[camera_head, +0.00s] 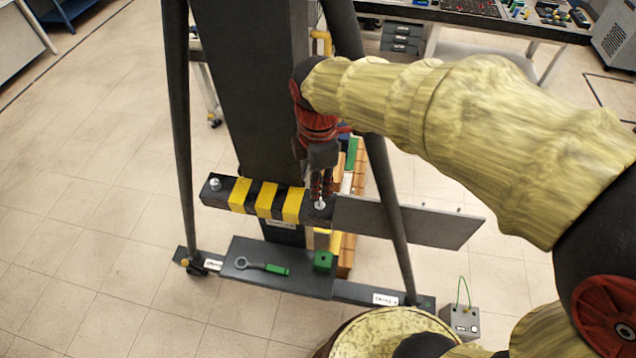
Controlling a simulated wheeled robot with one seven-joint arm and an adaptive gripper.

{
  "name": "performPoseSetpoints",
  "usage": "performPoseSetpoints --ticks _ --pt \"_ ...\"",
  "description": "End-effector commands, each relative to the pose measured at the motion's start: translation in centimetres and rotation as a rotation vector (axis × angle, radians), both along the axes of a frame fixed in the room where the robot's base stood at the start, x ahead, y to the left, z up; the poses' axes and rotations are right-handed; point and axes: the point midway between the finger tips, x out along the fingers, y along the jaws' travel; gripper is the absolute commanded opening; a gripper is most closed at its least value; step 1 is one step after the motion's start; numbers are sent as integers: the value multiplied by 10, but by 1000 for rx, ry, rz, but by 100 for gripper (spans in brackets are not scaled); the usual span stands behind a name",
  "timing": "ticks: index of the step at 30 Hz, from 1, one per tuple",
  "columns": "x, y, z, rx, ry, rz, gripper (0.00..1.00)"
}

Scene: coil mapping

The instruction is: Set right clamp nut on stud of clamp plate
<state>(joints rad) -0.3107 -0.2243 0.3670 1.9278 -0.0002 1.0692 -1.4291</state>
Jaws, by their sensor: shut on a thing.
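The clamp plate (247,196) is a dark bar with yellow and black stripes, lying across the dark upright column. A small silvery nut (215,184) sits at its left end. My gripper (320,197) points down over the plate's right end, its fingers close together. It is shut on the right clamp nut (320,206), a small pale piece showing at the fingertips. The stud at this end is hidden by the fingers and nut. I cannot tell whether the nut touches the stud.
A grey flat panel (410,223) extends right from the plate's right end. Slanted dark legs (179,120) flank the column. A small grey box (460,322) stands lower right.

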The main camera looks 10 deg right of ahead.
Motion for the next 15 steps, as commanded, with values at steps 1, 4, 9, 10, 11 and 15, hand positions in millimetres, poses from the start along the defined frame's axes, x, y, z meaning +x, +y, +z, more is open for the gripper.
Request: performPoseSetpoints --ticks 1,4,9,10,11,15 --pt "0 0 -3 0 1 0 0" --pt "0 0 -7 0 1 0 0" --pt "0 0 -13 0 1 0 0" --pt "0 0 -14 0 1 0 0" --pt "0 0 -15 0 1 0 0" --pt "0 0 -19 0 1 0 0"
